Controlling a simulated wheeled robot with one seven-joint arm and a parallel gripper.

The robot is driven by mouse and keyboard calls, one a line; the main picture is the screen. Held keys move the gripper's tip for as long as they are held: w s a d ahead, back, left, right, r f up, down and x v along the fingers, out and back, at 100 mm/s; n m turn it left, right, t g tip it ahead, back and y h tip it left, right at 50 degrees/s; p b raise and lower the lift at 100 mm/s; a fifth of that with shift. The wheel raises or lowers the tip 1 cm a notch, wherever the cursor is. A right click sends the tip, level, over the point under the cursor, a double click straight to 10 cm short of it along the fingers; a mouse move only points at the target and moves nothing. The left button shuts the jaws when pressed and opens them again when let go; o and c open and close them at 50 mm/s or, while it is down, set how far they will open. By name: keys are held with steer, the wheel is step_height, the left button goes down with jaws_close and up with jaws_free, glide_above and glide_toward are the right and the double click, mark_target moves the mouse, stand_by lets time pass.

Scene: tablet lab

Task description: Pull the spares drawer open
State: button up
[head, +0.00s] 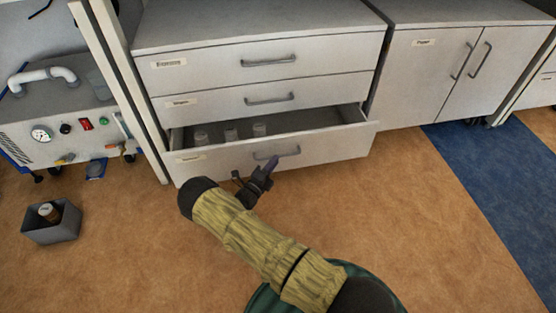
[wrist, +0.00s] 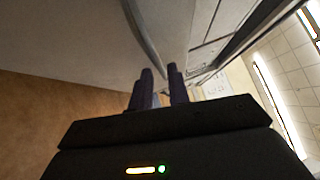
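The bottom drawer (head: 225,160) of the grey cabinet stands part way out, with several small clear jars (head: 231,134) inside near its left end. Its label (head: 192,157) is too small to read. The drawer has a grey bar handle (head: 290,151), which also shows in the wrist view (wrist: 143,35). My gripper (head: 270,163) is at this handle, its dark purple fingers crossing the bar. In the wrist view the two fingers (wrist: 161,72) are close together, with the bar running in between them; the exact contact is partly hidden.
The top drawer (head: 215,67) and middle drawer (head: 215,103) are shut. A cupboard (head: 425,85) stands to the right. A bench with a gauge panel (head: 60,130) and a grey bin (head: 50,228) are at left. The brown floor (head: 430,230) at right is clear.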

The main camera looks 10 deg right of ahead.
steer(key=shift+b+x, duration=0.55)
steer(key=shift+x, duration=1.4)
jaws_close()
steer(key=shift+a, duration=0.1)
